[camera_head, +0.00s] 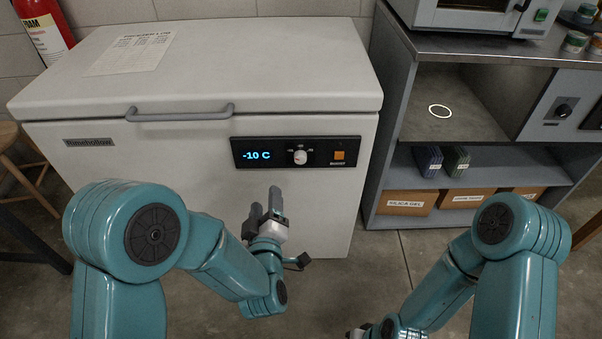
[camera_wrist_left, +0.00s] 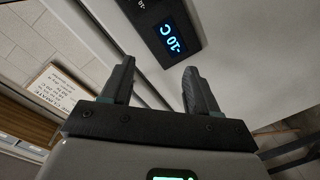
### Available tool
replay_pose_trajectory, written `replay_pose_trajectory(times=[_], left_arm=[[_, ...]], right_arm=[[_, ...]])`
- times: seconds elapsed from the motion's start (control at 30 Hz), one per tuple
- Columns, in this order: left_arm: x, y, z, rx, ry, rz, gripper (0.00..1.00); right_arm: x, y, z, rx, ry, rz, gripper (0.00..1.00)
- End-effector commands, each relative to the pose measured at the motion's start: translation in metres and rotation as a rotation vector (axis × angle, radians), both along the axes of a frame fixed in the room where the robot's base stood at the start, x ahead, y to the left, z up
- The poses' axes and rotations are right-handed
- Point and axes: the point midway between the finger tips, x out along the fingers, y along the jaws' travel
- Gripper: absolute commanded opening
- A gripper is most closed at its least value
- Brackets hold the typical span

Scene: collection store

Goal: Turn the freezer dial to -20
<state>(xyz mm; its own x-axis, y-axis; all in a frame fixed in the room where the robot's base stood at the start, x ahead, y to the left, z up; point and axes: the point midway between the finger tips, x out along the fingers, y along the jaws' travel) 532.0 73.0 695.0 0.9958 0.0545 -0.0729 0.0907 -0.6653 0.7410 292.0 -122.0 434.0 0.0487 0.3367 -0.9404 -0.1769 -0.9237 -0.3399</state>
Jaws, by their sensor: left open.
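The white chest freezer (camera_head: 200,170) stands at the left with its lid shut. Its black control panel (camera_head: 320,152) shows "-10 C" in blue on the display (camera_head: 257,155). The white dial (camera_head: 299,157) is in the middle of the panel, with small marks above it. My left gripper (camera_head: 265,208) is open and empty, below the panel and apart from the dial. In the left wrist view the display (camera_wrist_left: 173,44) shows beyond the two fingers (camera_wrist_left: 155,85); the dial is not clearly visible there. My right arm is at the lower right; its gripper is mostly cut off.
An orange square button (camera_head: 339,155) sits right of the dial. A grey handle (camera_head: 180,113) sticks out from the lid's front. A grey workbench (camera_head: 470,45) with shelves and boxes stands at the right. A red extinguisher (camera_head: 45,30) and a wooden stool (camera_head: 15,150) are at the left.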

Motion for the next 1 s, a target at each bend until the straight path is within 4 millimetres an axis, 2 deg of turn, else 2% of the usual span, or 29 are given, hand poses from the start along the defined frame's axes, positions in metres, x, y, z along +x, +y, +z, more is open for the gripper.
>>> replay_pose_trajectory(times=[0.03,0.23,0.43,0.57,0.67,1.0], left_arm=[[-0.001,-0.009,-0.012,-0.003,-0.014,-0.019,0.6],[-0.009,-0.038,-0.021,-0.009,-0.051,-0.085,0.6],[-0.016,-0.057,-0.027,-0.013,-0.073,-0.13,0.6],[-0.01,-0.06,-0.026,-0.014,-0.076,-0.135,0.6],[0.006,-0.061,-0.025,-0.014,-0.076,-0.131,0.6],[0.088,-0.068,-0.027,-0.014,-0.075,-0.13,0.6]], right_arm=[[0.0,0.0,-0.019,0.0,0.0,-0.001,0.42],[0.0,0.0,-0.046,0.0,-0.001,-0.001,0.42],[0.0,0.0,-0.062,0.0,-0.001,-0.001,0.42],[0.0,0.0,-0.063,0.0,-0.001,-0.001,0.42],[0.001,-0.001,-0.063,0.0,-0.001,-0.003,0.42],[0.002,-0.002,-0.073,-0.002,-0.005,-0.01,0.42]])
